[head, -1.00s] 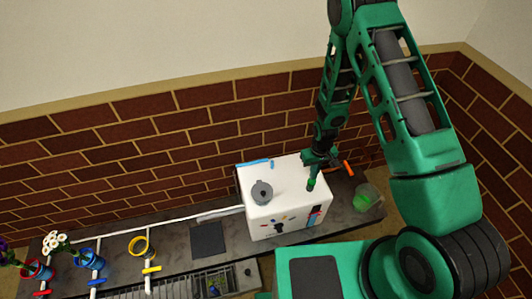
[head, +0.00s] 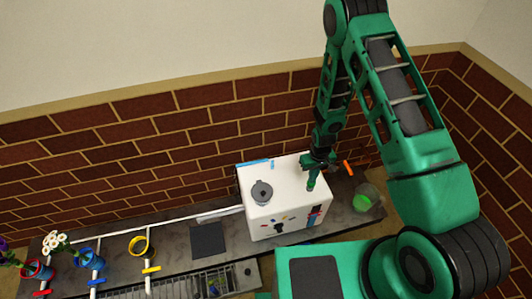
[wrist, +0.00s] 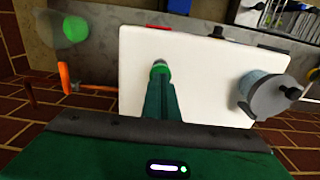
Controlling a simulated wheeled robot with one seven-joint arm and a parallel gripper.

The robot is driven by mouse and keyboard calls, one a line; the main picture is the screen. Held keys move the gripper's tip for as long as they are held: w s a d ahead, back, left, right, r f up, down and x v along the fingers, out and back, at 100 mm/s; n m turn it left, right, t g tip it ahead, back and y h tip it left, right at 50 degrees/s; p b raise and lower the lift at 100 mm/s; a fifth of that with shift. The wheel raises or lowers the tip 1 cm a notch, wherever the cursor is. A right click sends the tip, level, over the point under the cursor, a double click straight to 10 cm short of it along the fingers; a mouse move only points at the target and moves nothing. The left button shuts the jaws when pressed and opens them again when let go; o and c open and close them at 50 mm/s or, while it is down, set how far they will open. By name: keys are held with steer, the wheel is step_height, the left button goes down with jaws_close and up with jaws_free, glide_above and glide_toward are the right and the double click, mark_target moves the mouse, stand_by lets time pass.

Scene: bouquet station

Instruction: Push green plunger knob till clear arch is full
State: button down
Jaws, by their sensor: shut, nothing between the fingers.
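The green plunger knob (head: 311,185) stands on the top of a white box (head: 290,180), near its right side. In the wrist view the knob (wrist: 160,67) shows just past the tips of my gripper (wrist: 160,82). My gripper (head: 314,176) points down over the knob with its fingers shut and nothing between them. The tips look to be at or touching the knob; exact contact is hard to tell. I cannot make out a clear arch or its fill level for sure.
A grey lidded pot (head: 262,192) sits on the box, left of the knob. A clear cup with green content (head: 362,202) and an orange handle (head: 348,168) are to the right. Red, blue and yellow (head: 139,246) ring holders, two with flowers, stand at left. A dark pad (head: 208,239) lies between.

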steer(key=shift+f, duration=0.8)
steer(key=shift+r, duration=2.3)
step_height(320, 180, up, 9)
